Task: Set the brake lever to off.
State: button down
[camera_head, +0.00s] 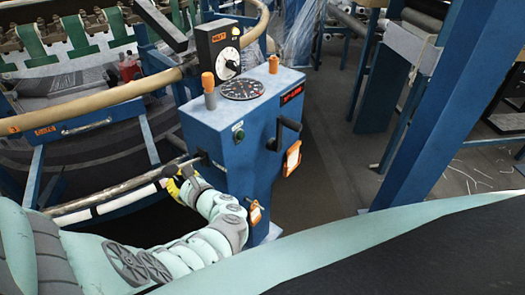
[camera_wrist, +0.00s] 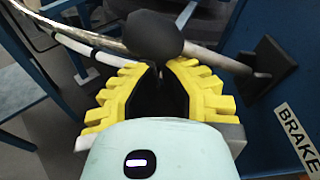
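The brake lever shows in the wrist view as a dark rounded knob (camera_wrist: 153,38) on a rod that runs right to a dark square mount. The mount sits on the blue cabinet, above a white BRAKE label (camera_wrist: 298,135). My gripper (camera_wrist: 163,72) has yellow ribbed fingers with a dark gap between them; it looks partly open. The knob appears just beyond the fingertips, and I cannot tell whether they touch. In the head view, my gripper (camera_head: 177,184) is at the left side of the blue control cabinet (camera_head: 222,150). The lever is hard to make out there.
The cabinet also carries a black crank handle (camera_head: 285,132), a round dial (camera_head: 242,89) and orange-topped knobs. Pale rails and a metal bar (camera_head: 120,188) run left from the cabinet, close to my gripper. A blue post (camera_head: 440,110) stands at the right.

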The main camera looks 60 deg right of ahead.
jog(key=shift+w+d+r+m+y+p, duration=0.1)
jog(key=shift+r+m+y+p, duration=0.2)
jog(key=shift+r+m+p, duration=0.75)
jog(key=shift+r, duration=0.1)
